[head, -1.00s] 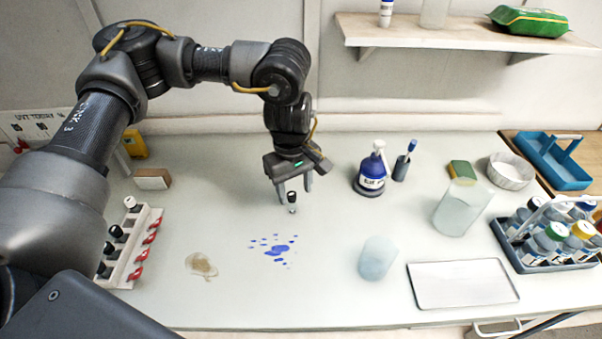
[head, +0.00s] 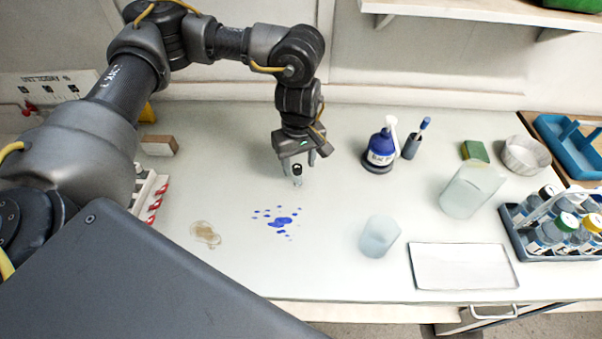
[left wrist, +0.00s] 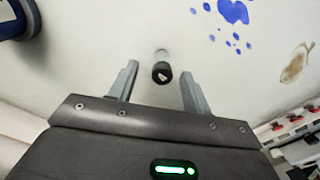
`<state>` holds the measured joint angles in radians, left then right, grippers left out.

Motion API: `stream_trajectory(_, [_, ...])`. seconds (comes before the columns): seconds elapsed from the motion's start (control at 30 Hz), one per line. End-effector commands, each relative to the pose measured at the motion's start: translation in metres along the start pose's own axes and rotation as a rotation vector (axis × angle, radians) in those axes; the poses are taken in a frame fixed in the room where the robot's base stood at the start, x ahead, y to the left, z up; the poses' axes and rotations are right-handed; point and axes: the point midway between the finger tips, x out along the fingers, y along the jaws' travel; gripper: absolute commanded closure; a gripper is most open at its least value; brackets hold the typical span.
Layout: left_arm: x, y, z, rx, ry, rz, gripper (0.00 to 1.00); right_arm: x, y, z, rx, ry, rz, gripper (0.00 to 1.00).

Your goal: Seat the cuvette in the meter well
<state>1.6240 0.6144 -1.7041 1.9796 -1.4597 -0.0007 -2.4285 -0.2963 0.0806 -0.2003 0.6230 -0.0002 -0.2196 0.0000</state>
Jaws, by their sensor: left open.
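A small clear cuvette with a black cap (head: 297,170) is upright at my left gripper (head: 298,165), over the bench. In the left wrist view its dark cap (left wrist: 162,74) lies between the two open fingertips (left wrist: 160,78), with a gap on both sides. The fingers do not grip it. Whether its base touches the bench is hard to tell. I cannot make out a meter well. My right gripper is not in view.
Blue spill drops (head: 281,222) and a brown stain (head: 205,234) mark the bench. A blue pump bottle (head: 381,152), beakers (head: 379,237), a tray (head: 463,267) and a bottle carrier (head: 515,240) stand right. A rack with red-striped parts (head: 158,198) is partly hidden at left.

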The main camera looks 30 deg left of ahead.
Motion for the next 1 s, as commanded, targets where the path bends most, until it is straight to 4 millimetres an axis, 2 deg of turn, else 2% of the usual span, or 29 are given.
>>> stream_trajectory(0.17, [0.006,0.0,0.0,-0.001,-0.003,-0.002,0.51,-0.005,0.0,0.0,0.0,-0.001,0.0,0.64])
stream_trajectory(0.33, [0.028,-0.002,-0.004,-0.001,-0.003,-0.004,0.51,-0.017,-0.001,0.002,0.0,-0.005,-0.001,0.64])
stream_trajectory(0.5, [0.048,-0.001,-0.004,0.001,-0.002,-0.002,0.51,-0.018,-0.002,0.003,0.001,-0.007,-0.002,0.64])
stream_trajectory(0.8, [0.052,0.0,-0.004,0.003,0.0,0.001,0.51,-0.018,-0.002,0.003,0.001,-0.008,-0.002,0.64])
stream_trajectory(1.0, [0.052,-0.001,-0.004,0.003,0.0,0.0,0.77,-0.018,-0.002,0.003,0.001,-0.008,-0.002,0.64])
